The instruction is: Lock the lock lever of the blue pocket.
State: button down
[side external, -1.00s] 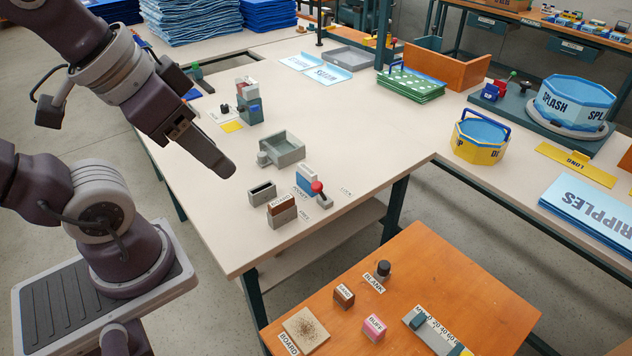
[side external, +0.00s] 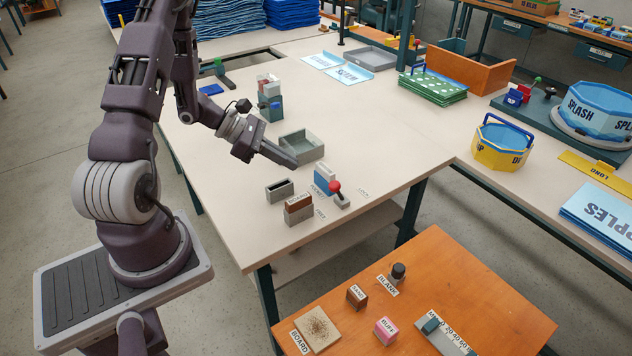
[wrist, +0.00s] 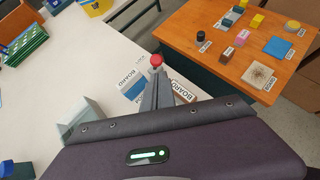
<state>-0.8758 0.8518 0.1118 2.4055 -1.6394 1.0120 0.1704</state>
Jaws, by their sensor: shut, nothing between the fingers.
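The blue pocket (side external: 325,176) stands near the table's front edge, blue with a pale upper part. Its lever has a red ball knob (side external: 334,187) beside a small grey block (side external: 343,201), between the FREE and LOCK labels; its exact setting is unclear. My gripper (side external: 294,163) is shut and empty, above the table to the left of the pocket in the side view. In the wrist view my gripper's fingertips (wrist: 157,78) point toward the red knob (wrist: 156,61), which shows just beyond them. The blue pocket (wrist: 133,91) shows left of the fingers, partly hidden.
A brown-topped grey block (side external: 298,208) and a slotted grey block (side external: 279,191) stand left of the pocket. A grey open box (side external: 303,145) lies behind, near my gripper. The table right of the LOCK label (side external: 363,192) is clear.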

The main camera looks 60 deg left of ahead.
jog(key=shift+s+a+f+n+y, duration=0.3)
jog(key=shift+a+f+n, duration=0.25)
jog(key=shift+f, duration=0.15)
jog(key=shift+w, duration=0.1)
send_near(337, 192)
jog(key=x, duration=0.3)
jog(key=shift+f, duration=0.45)
jog(key=shift+w+r, duration=0.1)
jog(key=shift+w, duration=0.05)
jog(key=shift+w+r+g, duration=0.15)
jog(key=shift+w+g, duration=0.05)
jog(key=shift+g, duration=0.1)
